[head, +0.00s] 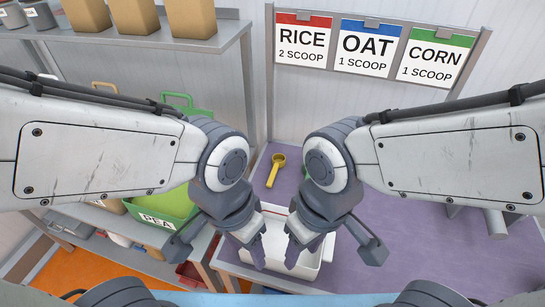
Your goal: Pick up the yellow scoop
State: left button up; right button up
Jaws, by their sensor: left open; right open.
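The yellow scoop (276,170) lies on the purple table top, seen between my two arms. Its round bowl is at the far end and its handle points toward me. My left gripper (217,252) is open and empty, in front of the scoop and to its left. My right gripper (333,254) is open and empty, in front of the scoop and to its right. Both grippers hang over or near a white tub (275,252), which they partly hide. Neither gripper touches the scoop.
A sign rack with RICE (303,40), OAT (366,48) and CORN (431,55) cards stands behind the purple table (400,262). A green PEA bin (172,222) sits on the left shelf. Brown boxes (135,16) stand on the upper shelf.

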aim_at(278, 159)
jog(key=i, duration=0.25)
jog(key=z, duration=0.1)
jog(key=k, duration=0.3)
jog(key=u, duration=0.8)
jog(key=i, duration=0.5)
